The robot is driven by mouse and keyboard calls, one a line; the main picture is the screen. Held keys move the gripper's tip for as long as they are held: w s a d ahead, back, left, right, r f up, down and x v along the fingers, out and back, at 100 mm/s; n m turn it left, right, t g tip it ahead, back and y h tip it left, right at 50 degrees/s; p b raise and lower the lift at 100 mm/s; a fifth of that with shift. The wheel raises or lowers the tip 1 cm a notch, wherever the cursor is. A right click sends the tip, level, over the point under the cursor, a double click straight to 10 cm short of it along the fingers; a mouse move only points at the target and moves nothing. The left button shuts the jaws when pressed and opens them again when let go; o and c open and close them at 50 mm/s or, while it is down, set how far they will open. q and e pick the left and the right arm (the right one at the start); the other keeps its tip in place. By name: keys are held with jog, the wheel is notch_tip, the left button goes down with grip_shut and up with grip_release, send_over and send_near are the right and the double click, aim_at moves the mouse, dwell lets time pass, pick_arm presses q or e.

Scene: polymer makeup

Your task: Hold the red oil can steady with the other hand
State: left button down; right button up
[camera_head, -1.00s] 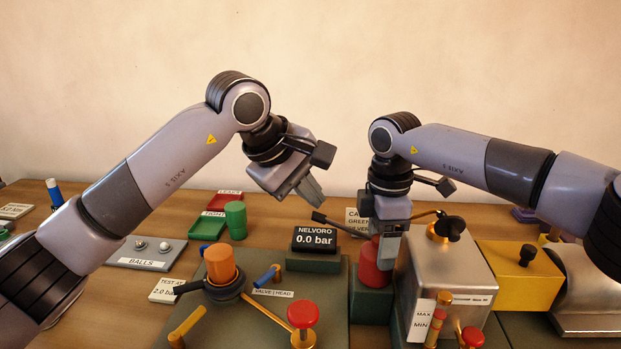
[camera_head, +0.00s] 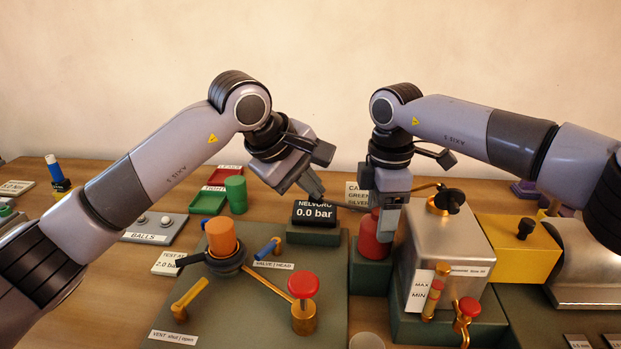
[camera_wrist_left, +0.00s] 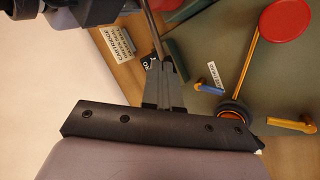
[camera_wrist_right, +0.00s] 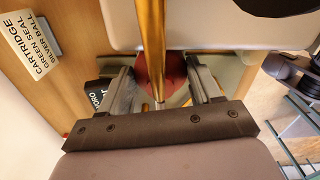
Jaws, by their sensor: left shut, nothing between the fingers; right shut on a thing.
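The red oil can (camera_head: 373,246) stands on a green block between the pressure display and the metal tank. It is partly hidden by my right gripper (camera_head: 388,228), which is shut on it from above. In the right wrist view the red can (camera_wrist_right: 170,80) shows between the fingers, with a gold rod crossing in front. My left gripper (camera_head: 315,187) is shut and empty, left of the can and above the display. Its fingertips (camera_wrist_left: 166,68) are by the end of a thin dark rod (camera_wrist_left: 152,28) that runs toward the can; whether they touch cannot be told.
The display (camera_head: 315,213) reading 0.0 bar stands below my left gripper. The metal tank (camera_head: 450,240) is close on the right of the can. An orange cup (camera_head: 221,238) and a red knob (camera_head: 303,285) are on the green base in front.

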pick_arm(q)
jog(key=shift+r, duration=2.9)
jog(key=shift+f, duration=2.55)
jog(key=shift+r, duration=2.6)
jog(key=shift+r, duration=0.15)
